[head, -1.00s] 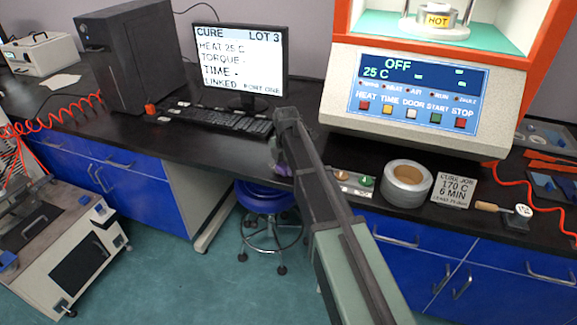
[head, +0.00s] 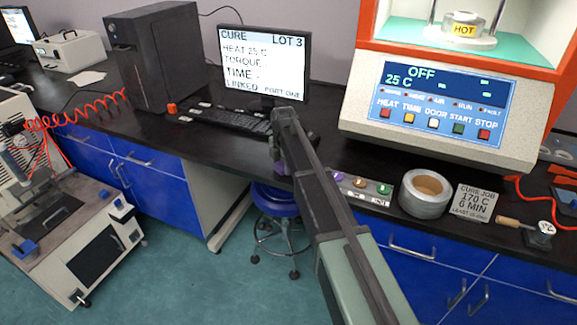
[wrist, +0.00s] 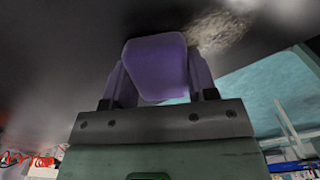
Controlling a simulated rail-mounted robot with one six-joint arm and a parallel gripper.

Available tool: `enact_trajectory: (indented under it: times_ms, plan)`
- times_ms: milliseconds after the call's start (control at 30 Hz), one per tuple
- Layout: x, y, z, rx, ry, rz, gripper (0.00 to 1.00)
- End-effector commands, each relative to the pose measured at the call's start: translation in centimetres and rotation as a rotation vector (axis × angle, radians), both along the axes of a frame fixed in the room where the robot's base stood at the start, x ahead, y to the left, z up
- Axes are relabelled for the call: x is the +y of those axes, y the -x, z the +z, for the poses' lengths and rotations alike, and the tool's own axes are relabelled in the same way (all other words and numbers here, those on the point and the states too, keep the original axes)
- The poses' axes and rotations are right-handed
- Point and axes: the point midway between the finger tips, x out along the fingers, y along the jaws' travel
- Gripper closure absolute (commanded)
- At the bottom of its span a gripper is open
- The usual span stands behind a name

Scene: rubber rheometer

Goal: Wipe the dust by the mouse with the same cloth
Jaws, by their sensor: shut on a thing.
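My gripper (head: 281,160) is shut on a folded purple cloth (wrist: 158,66), which fills the space between the fingers in the wrist view. In the head view only a sliver of the cloth shows below my gripper, by the front edge of the bench and right of the keyboard. A pale, speckled dust patch (wrist: 220,30) lies on the dark bench surface in the wrist view, just beyond the cloth and to its right. I cannot tell whether the cloth touches the bench. The mouse cannot be made out clearly; my arm covers part of that area.
The keyboard (head: 225,118) and monitor (head: 264,62) stand left of and behind my gripper. To the right are a strip with coloured knobs (head: 361,187), a tape roll (head: 425,193) and the rheometer (head: 440,100). A blue stool (head: 275,200) stands below the bench edge.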

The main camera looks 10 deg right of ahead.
Motion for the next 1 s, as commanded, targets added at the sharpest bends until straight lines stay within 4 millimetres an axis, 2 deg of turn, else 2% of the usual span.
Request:
enact_trajectory:
  times_ms: [167,600,1000]
  plan:
    - [0.0,0.0,0.3,0.001,0.0,0.0,0.7]
    - [-0.1,0.1,6.1,0.001,0.0,0.0,0.7]
    - [-0.1,0.1,6.5,0.001,0.0,0.0,0.7]
